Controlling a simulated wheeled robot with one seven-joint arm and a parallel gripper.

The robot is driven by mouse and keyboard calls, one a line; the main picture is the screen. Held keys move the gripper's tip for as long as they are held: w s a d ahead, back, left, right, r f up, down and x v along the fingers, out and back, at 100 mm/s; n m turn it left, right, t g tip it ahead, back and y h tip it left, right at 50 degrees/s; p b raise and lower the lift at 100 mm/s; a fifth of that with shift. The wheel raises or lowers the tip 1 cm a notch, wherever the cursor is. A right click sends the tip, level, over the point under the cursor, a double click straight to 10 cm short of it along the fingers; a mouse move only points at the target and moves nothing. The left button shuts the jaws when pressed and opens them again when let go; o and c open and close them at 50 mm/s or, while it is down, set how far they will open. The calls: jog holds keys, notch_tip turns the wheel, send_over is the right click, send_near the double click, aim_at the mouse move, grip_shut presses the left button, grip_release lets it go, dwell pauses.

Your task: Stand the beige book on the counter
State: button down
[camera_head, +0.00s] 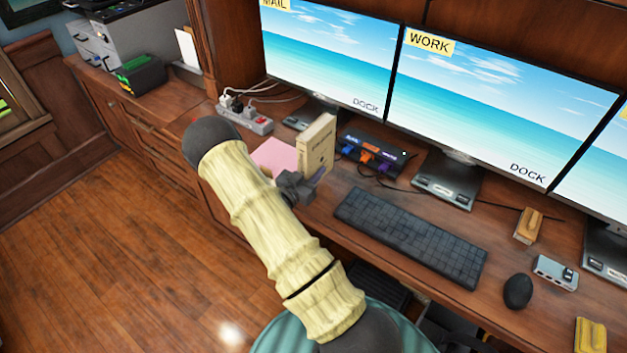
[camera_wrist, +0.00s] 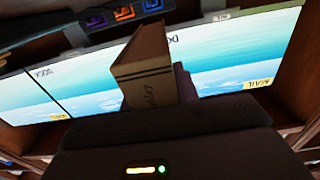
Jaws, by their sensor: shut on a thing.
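The beige book (camera_head: 317,146) is upright at the counter, left of the keyboard, with its spine and one cover facing the head camera. My gripper (camera_head: 306,182) is at the book's lower end, shut on it. In the wrist view the book (camera_wrist: 144,68) sticks out beyond the gripper body, with a dark finger (camera_wrist: 185,84) along its side. The wooden counter (camera_head: 330,205) runs below the monitors. The gripper hides the book's bottom edge, so I cannot tell whether it touches the counter.
A pink sheet (camera_head: 274,157) lies left of the book. A dock with coloured plugs (camera_head: 372,152) is close on its right. A power strip (camera_head: 246,117), monitors (camera_head: 502,100), a keyboard (camera_head: 411,236) and a mouse (camera_head: 518,291) crowd the counter.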

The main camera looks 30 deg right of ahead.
jog(key=shift+w, duration=0.15)
jog(key=shift+f, duration=0.2)
jog(key=f, duration=0.3)
jog(key=shift+s+d, duration=0.15)
jog(key=shift+s, duration=0.1)
jog(key=shift+f, duration=0.3)
jog(key=shift+f, duration=0.15)
jog(key=c, duration=1)
grip_release()
jog(key=shift+a, duration=0.2)
jog(key=shift+c, duration=0.2)
